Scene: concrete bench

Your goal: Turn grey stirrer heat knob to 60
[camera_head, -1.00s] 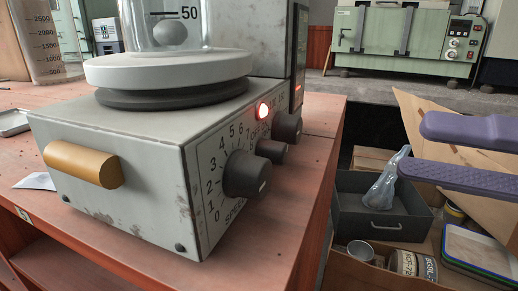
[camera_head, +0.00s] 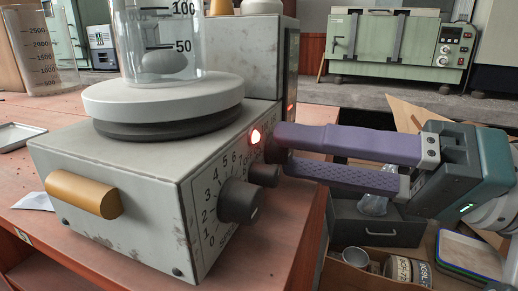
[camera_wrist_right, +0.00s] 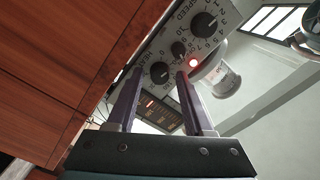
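The grey stirrer (camera_head: 120,185) stands on the red bench, its dial panel facing right. In the right wrist view its heat knob (camera_wrist_right: 159,73) is dark and round with a pale pointer line, beside the HEAT lettering. My right gripper (camera_head: 282,148) reaches in from the right with two purple fingers apart. Their tips lie on either side of the heat knob, with gaps showing in the wrist view. In the head view the fingers mostly hide this knob, and its scale reading is not legible. My left gripper is not in view.
The large speed knob (camera_head: 239,201) and a smaller middle knob (camera_head: 264,174) sit close by on the same panel. A red lamp (camera_head: 255,136) glows above them. A glass beaker (camera_head: 160,45) stands on the white plate (camera_head: 165,97). A dark open drawer box (camera_head: 365,228) lies below right.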

